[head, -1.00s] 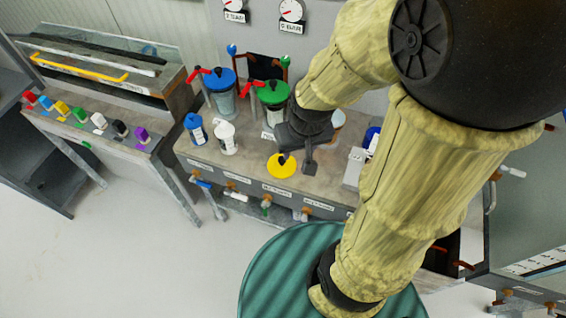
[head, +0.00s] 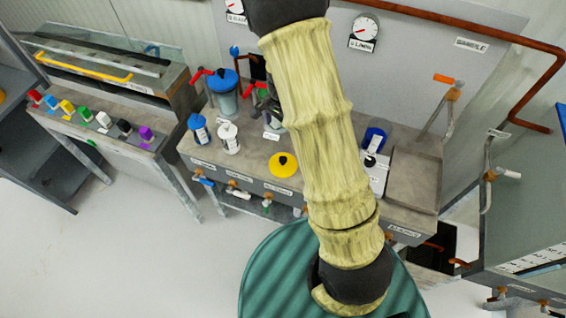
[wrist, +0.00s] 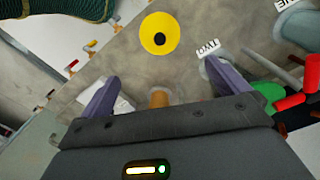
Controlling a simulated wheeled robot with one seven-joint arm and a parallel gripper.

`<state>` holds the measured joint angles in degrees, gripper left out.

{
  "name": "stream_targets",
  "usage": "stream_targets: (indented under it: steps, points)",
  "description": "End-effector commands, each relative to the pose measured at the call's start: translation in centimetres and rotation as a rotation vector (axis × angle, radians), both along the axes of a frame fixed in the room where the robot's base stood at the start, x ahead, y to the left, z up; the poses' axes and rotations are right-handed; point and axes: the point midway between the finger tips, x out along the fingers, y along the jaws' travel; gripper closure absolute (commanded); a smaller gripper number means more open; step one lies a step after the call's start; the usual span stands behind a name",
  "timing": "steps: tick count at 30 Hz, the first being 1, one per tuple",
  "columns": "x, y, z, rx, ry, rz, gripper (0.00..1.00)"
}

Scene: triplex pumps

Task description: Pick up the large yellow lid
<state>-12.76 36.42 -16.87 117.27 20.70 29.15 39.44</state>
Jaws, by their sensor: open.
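The large yellow lid (head: 284,168), a round disc with a black knob, lies on the workbench (head: 412,185) near its front edge. In the wrist view the lid (wrist: 151,26) shows at top centre, beyond my fingertips and apart from them. My gripper (wrist: 161,76) is open, with its two purple-grey fingers spread and nothing between them. In the head view my gripper is mostly hidden behind my arm, with a dark part showing near the green-lidded container, up and left of the lid.
A blue-lidded container (head: 223,82), a blue bottle (head: 198,130) and a white bottle (head: 229,138) stand left of the lid.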

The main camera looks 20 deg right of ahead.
Motion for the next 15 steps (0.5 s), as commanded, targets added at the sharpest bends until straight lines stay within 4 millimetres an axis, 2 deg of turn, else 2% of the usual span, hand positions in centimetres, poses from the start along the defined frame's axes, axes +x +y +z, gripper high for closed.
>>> stream_targets:
  steps: [8, 11, 15]
  points:
    - [0.0, 0.0, -0.1, 0.0, 0.0, 0.003, 0.0]
    - [-0.1, 0.0, -0.9, 0.0, 0.002, 0.003, 0.0]
    - [-0.2, -0.1, -3.0, 0.0, 0.004, 0.002, 0.0]
